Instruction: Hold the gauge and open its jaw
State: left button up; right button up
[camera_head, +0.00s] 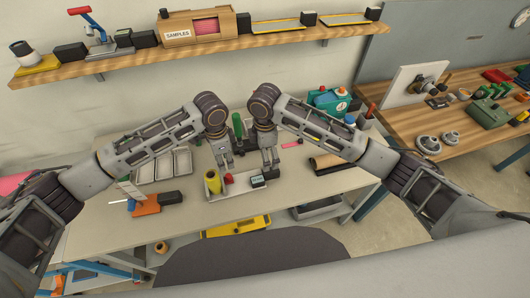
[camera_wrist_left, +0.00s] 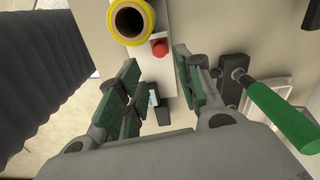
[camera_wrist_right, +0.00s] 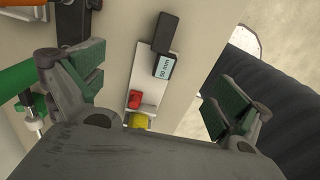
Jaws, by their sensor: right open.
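The gauge (camera_head: 240,189) lies on the table, a pale flat body with a yellow roll (camera_head: 213,183) at its left end, a red knob (camera_head: 228,178) and a dark block with a display (camera_head: 258,181) at its right. In the right wrist view the display (camera_wrist_right: 165,66) reads 50 mm, beside another dark block (camera_wrist_right: 162,32). My left gripper (camera_head: 223,163) is open above the gauge's left part. In the left wrist view the red knob (camera_wrist_left: 160,47) shows between its fingers. My right gripper (camera_head: 269,163) is open above the display end. Neither gripper grasps anything.
A green-handled tool (camera_head: 237,124) stands behind the grippers, close to them in both wrist views. Metal trays (camera_head: 165,165) and an orange tool (camera_head: 146,205) lie left. A shelf (camera_head: 200,49) runs above.

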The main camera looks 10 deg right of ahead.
aim_at(265, 174)
jog(key=shift+f, duration=0.1)
jog(key=shift+f, duration=6.8)
